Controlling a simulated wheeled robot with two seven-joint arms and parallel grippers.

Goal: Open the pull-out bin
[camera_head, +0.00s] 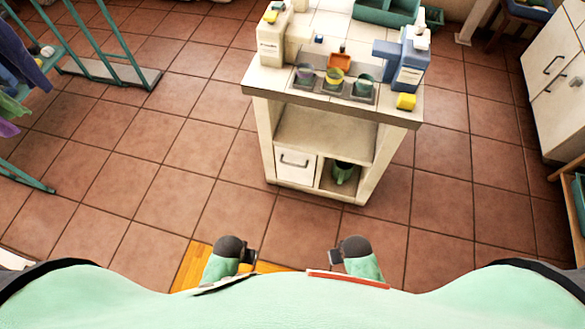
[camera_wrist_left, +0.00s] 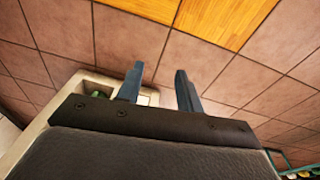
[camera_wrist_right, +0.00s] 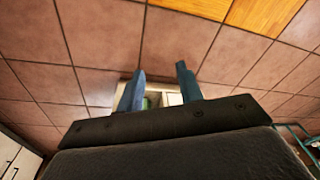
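A white front with a dark handle (camera_head: 294,162), which looks like the pull-out bin (camera_head: 295,173), sits in the lower left of the washbasin unit (camera_head: 262,130) in the head view. It looks shut, flush with the frame. My left gripper (camera_head: 250,257) and right gripper (camera_head: 336,257) are low in the head view, apart from the unit on the near side. In the left wrist view the left gripper (camera_wrist_left: 158,74) has its fingers spread and empty. In the right wrist view the right gripper (camera_wrist_right: 160,72) is likewise spread and empty.
Bottles (camera_head: 409,65), cups and a yellow sponge (camera_head: 406,101) stand on the unit's top. A green jug (camera_head: 343,172) is in the lower right compartment. A white cabinet (camera_head: 555,80) stands at right, a teal rack (camera_head: 110,70) at left. Tiled floor before the unit is clear.

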